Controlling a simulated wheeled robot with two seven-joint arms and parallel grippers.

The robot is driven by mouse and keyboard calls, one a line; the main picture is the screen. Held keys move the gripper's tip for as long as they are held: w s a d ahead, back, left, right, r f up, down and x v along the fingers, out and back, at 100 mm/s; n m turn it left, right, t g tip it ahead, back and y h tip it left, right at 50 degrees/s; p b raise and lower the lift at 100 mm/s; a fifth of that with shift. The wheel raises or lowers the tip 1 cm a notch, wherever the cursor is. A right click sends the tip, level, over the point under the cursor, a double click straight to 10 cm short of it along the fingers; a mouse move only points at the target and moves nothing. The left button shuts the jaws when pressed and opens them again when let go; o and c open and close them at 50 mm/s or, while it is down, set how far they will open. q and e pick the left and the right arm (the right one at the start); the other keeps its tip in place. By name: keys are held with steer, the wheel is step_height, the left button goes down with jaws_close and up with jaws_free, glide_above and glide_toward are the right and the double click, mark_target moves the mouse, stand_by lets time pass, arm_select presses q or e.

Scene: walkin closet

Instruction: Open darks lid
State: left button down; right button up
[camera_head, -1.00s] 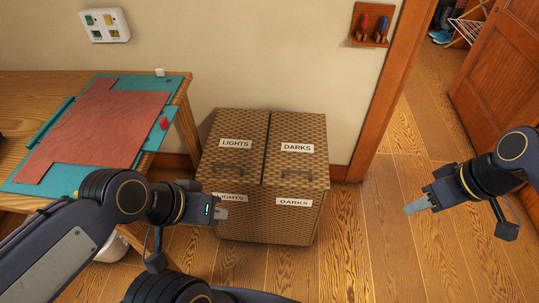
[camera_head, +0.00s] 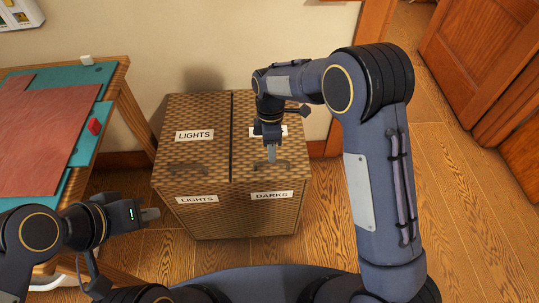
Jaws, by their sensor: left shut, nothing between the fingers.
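The wicker hamper has two lids side by side. The darks lid (camera_head: 246,150) is the right one and lies closed. Its dark handle (camera_head: 287,165) is near the front edge, and its top label is mostly hidden by my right arm. A DARKS label (camera_head: 272,195) shows on the hamper front. My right gripper (camera_head: 272,154) points down over the darks lid at the handle; I cannot tell whether it touches the handle or whether its fingers are apart. My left gripper (camera_head: 150,214) is shut and empty, left of the hamper front.
The lights lid (camera_head: 200,115) is closed on the left half. A wooden table (camera_head: 118,85) with a teal mat (camera_head: 90,143), a red cloth (camera_head: 45,130) and a small red item (camera_head: 94,126) stands to the left. Wooden floor (camera_head: 460,190) is open to the right.

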steer(key=shift+s+f, duration=0.15)
steer(key=shift+f, duration=0.6)
steer(key=shift+s+f, duration=0.15)
steer(key=shift+f, duration=0.55)
jaws_close()
